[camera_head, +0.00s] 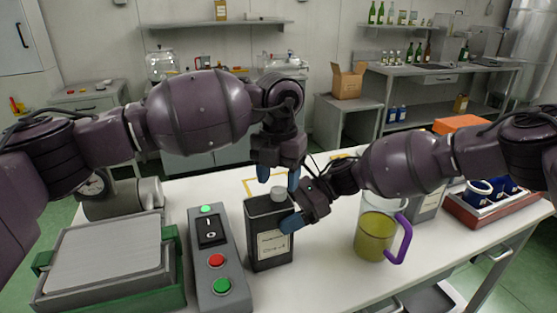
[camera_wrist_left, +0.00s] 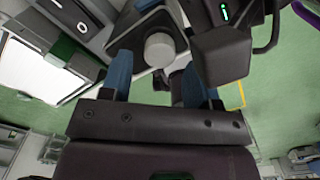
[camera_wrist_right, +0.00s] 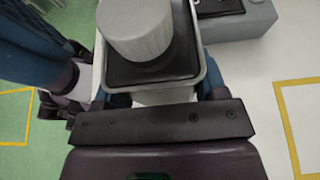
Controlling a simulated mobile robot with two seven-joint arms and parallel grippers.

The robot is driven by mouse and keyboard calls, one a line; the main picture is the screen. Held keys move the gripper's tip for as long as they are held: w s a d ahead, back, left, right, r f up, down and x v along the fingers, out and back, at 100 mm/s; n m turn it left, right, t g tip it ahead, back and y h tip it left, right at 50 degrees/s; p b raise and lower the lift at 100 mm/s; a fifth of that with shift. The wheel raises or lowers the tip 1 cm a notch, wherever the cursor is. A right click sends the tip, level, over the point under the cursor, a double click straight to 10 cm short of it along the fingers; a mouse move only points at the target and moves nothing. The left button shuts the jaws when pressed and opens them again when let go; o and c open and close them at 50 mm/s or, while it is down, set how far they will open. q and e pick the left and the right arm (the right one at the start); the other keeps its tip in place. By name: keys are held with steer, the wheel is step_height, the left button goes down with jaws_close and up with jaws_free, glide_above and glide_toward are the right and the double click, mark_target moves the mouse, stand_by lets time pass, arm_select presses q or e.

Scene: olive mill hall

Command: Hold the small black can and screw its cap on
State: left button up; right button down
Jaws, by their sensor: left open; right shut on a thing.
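The small black can (camera_head: 268,238) stands upright on the white table, with a pale label on its front. A light grey cap (camera_head: 278,193) sits over its top; whether its thread is engaged cannot be seen. The cap also shows in the left wrist view (camera_wrist_left: 160,48) and large in the right wrist view (camera_wrist_right: 136,28). My left gripper (camera_head: 279,176) points down just above the cap, its blue fingers open and apart from it. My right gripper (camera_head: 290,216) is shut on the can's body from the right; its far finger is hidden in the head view.
A grey switch box (camera_head: 219,262) stands close left of the can, beside a green-framed device (camera_head: 110,262). A jug of yellow-green oil (camera_head: 376,232) with a purple handle stands to the right. A red tray (camera_head: 494,207) with blue items is farther right. Some table in front is clear.

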arm_select(q)
steer(key=shift+f, duration=1.4)
steer(key=shift+c, duration=0.5)
steer(key=c, duration=0.8)
steer(key=m, duration=0.4)
steer(key=shift+m, duration=0.3)
steer(key=shift+c, duration=0.2)
steer(key=m, duration=0.5)
steer(key=shift+m, duration=0.3)
steer(key=o, duration=1)
